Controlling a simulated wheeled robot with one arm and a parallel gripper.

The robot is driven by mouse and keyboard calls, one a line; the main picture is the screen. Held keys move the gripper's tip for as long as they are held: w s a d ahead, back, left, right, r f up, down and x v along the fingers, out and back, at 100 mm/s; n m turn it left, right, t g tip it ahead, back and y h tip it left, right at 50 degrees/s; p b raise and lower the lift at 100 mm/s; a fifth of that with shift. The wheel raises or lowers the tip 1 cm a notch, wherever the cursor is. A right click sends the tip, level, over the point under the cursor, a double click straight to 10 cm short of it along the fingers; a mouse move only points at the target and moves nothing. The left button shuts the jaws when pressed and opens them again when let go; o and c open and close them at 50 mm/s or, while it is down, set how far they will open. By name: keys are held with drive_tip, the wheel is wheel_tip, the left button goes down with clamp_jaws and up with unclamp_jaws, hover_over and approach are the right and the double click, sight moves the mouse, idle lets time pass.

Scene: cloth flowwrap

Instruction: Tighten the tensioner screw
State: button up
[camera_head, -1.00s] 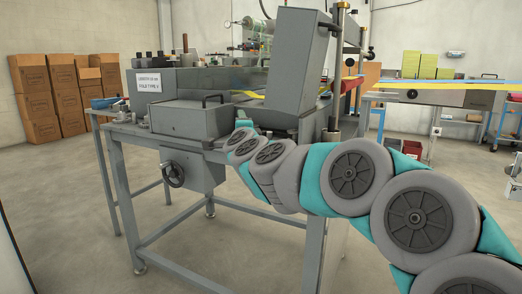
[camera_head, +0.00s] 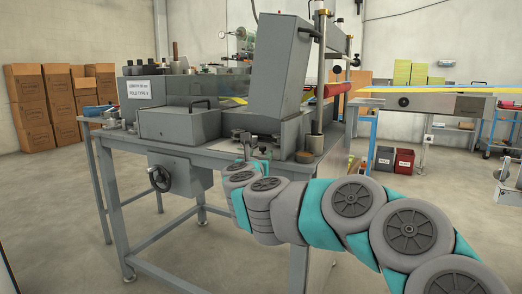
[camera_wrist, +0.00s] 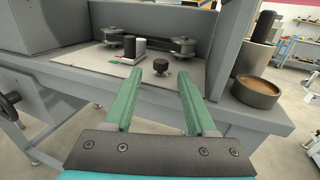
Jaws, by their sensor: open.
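A small black knob (camera_wrist: 160,66), which looks like the tensioner screw, stands on a pale plate (camera_wrist: 85,63) of the machine in the wrist view. My gripper (camera_wrist: 161,74) has two green fingers spread apart with nothing between them. The knob shows just beyond the fingertips, roughly centred in the gap and apart from both. In the head view my gripper is at the machine table's front edge, below the tall grey housing (camera_head: 277,75), partly hidden by my own wrist. The knob cannot be made out there.
A brown-topped round cup (camera_wrist: 255,90) is at the right. A grey wall closes the left side.

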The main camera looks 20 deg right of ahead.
sight(262, 150)
drive_tip(key=shift+p+x, duration=0.3)
drive_tip(key=shift+x, duration=2.45)
clamp_jaws()
